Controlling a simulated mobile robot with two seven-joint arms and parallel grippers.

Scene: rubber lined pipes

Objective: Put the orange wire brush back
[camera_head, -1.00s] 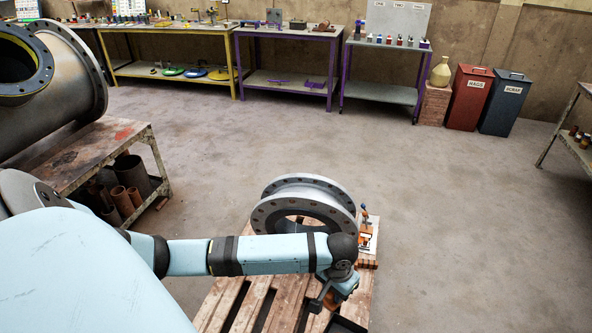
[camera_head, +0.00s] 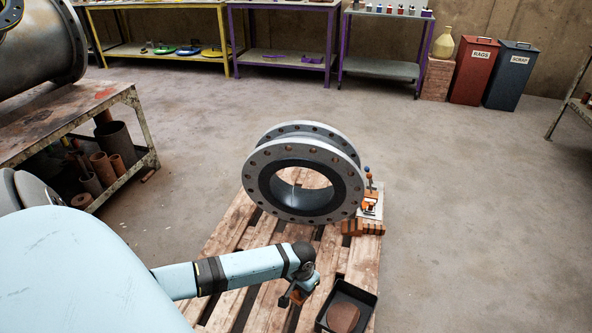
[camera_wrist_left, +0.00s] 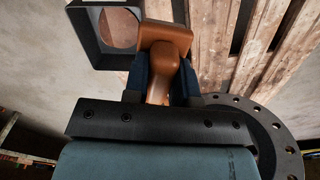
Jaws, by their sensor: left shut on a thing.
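My left gripper (camera_head: 298,292) is over the pallet, in front of the flanged pipe and left of a black tray (camera_head: 319,322). In the left wrist view its two dark fingers (camera_wrist_left: 163,82) are shut on an orange thing (camera_wrist_left: 166,36), which looks like the orange wire brush. The brush is held clear of the tray rim (camera_wrist_left: 88,38) or close over it; I cannot tell the gap. Its bristles are not clearly visible. A brown rounded piece (camera_head: 343,317) lies in the tray. My right gripper is not in view.
The grey flanged pipe (camera_head: 262,160) stands on the wooden pallet (camera_head: 226,236). Orange-and-black blocks (camera_head: 362,228) and an orange clamp-like tool (camera_head: 369,203) sit at its right. A workbench (camera_head: 60,125) stands at the left. The floor to the right is clear.

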